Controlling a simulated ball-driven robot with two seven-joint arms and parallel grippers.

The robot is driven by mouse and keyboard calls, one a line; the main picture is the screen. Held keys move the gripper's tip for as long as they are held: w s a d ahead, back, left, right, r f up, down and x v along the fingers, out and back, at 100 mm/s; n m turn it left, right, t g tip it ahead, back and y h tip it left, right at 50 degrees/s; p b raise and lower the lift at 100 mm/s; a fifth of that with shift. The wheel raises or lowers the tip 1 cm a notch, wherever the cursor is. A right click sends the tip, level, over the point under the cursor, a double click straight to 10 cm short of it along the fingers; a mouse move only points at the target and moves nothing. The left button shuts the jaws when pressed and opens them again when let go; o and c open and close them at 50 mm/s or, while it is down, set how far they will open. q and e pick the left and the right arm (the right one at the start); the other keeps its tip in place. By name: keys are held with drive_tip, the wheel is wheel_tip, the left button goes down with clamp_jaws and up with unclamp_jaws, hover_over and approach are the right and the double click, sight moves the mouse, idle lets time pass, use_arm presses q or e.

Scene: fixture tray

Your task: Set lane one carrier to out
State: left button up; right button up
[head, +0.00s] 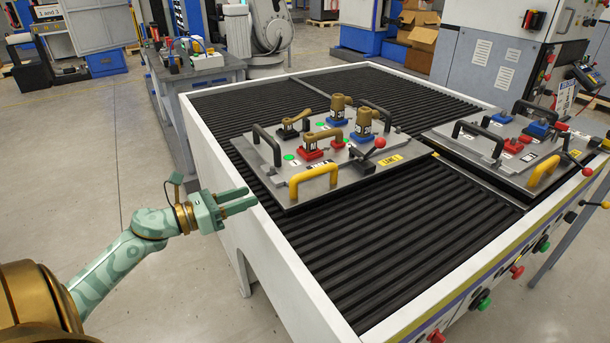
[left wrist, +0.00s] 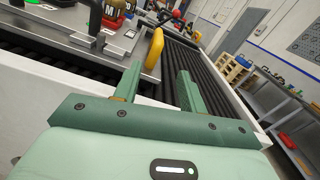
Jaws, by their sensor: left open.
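The carrier plate (head: 347,172) nearer my left side lies on the black rollers, with a yellow tag (head: 391,159) that seems to read as a lane or line number. It has a yellow front handle (head: 313,183), black side handles, red and blue blocks with brown parts, and a red-knobbed lever (head: 379,143). In the left wrist view the yellow handle (left wrist: 155,48) shows beyond and between the open fingers (left wrist: 160,78). My right gripper is not in view.
A second carrier (head: 480,165) lies on the rollers to the right. Bare rollers (head: 400,240) lie in front of the first carrier. Buttons (head: 517,272) line the table's front.

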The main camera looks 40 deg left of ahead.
sight(297, 179)
use_arm(q)
drive_tip(key=b+x, duration=0.1)
drive_tip(key=x, duration=1.5)
drive_tip(key=shift+w+a+f, duration=0.1)
drive_tip(key=shift+a, duration=0.05)
drive_tip(key=shift+c, duration=0.2)
clamp_jaws()
